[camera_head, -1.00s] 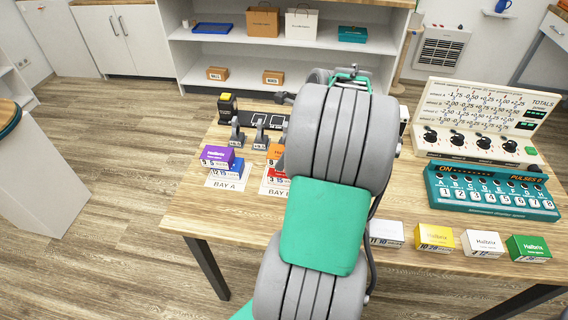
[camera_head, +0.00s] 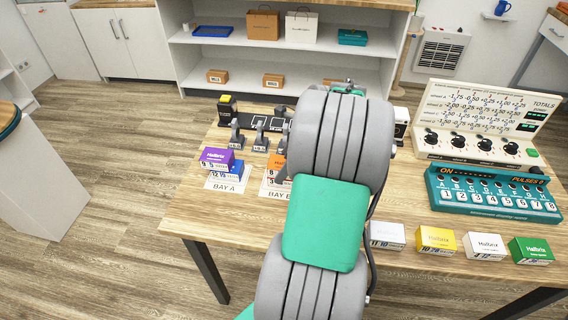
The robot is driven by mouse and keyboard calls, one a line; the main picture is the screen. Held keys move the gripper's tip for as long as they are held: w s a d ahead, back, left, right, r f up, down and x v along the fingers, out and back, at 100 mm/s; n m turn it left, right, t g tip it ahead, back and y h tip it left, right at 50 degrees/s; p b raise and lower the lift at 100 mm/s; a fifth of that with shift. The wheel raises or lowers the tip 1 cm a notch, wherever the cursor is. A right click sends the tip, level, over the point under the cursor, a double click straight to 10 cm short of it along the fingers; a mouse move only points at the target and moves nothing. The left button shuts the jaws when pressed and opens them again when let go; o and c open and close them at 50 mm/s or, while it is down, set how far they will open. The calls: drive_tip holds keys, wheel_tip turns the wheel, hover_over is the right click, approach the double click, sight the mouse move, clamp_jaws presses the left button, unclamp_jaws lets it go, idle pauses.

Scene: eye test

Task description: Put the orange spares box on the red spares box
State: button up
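The orange spares box (camera_head: 277,162) is above BAY B at the middle left of the table, its right part hidden behind my arm.
Levers (camera_head: 260,138) stand behind the bays. White, yellow (camera_head: 435,240) and green boxes line the front right, before a teal pulse panel (camera_head: 491,193).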

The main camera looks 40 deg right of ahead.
drive_tip(key=p+v, duration=0.3)
drive_tip(key=v, duration=0.9)
drive_tip(key=w+a+n+h, duration=0.1)
drive_tip(key=w+a+n, duration=0.1)
drive_tip(key=a+n, duration=0.5)
drive_tip(key=w+a+n, duration=0.3)
drive_tip(key=a+n, duration=0.2)
drive_tip(key=a, duration=0.5)
drive_tip(key=s+a+f+n+h, duration=0.1)
drive_tip(key=s+a+n, duration=0.2)
drive_tip(key=a+n, duration=0.3)
drive_tip(key=s+a+f+n, duration=0.1)
drive_tip(key=s+a+n, duration=0.3)
drive_tip(key=a+n, duration=0.3)
drive_tip(key=n, duration=0.3)
drive_tip(key=shift+s+a+f+n+g+h, duration=0.2)
drive_tip(key=shift+s+a+n+g+h, duration=0.1)
drive_tip(key=shift+h, duration=0.1)
drive_tip(key=shift+c, duration=0.6)
